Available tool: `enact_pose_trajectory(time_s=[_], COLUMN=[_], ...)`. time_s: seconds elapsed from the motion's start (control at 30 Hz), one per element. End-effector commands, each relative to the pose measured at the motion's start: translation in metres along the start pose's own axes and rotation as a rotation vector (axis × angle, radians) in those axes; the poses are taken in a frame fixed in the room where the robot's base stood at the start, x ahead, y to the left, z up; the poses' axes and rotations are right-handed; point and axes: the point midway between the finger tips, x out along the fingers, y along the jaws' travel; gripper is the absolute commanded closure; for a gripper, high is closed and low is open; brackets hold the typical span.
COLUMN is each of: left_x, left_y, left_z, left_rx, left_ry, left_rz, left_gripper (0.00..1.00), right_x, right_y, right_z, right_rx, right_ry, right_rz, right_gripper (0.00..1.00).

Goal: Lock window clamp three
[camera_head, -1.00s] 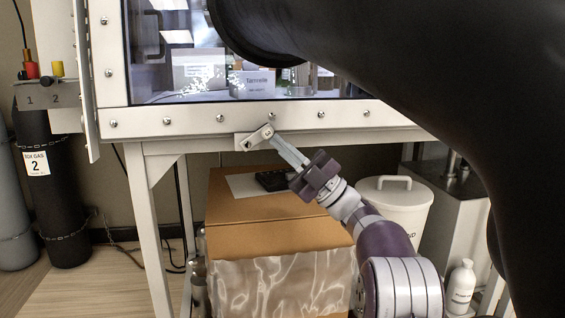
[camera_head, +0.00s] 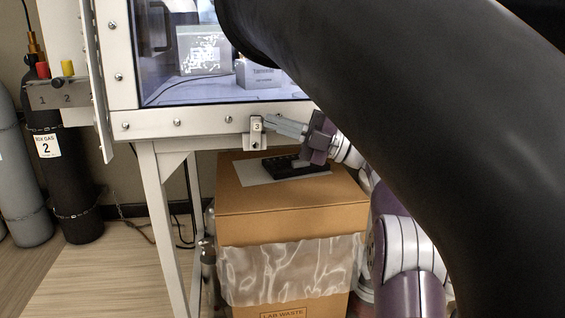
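Window clamp three (camera_head: 256,127), a small pale lever marked "3", sits on a light bracket at the lower frame of the glove box window (camera_head: 210,55). Its lever stands about upright, with the numbered end at the top. My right gripper (camera_head: 268,124) reaches in from the right, its grey fingertips at the numbered end, touching or very close. The fingers lie near each other; whether they are closed around the lever is hard to see. My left gripper is not in view.
A large black sleeve-like shape (camera_head: 400,90) crosses the right foreground and hides much there. Below the clamp stands a lab waste box (camera_head: 290,210) with a black tray (camera_head: 295,167) on top. Gas cylinders (camera_head: 68,170) stand at the left.

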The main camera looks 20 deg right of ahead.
Motion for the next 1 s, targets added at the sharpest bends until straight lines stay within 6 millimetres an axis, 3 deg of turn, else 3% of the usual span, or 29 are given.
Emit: enact_pose_trajectory(time_s=[0.47,1.0], left_x=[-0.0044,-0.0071], left_y=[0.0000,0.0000], left_z=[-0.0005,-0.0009], left_rx=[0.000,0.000], left_ry=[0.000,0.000], left_rz=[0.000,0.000], left_gripper=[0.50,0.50], right_x=[0.0077,0.0015], right_y=[0.0030,0.0040], right_z=[-0.0020,-0.0014], right_rx=[0.000,0.001], right_ry=[0.001,-0.001], right_rz=[0.000,0.001], right_gripper=[1.00,1.00])
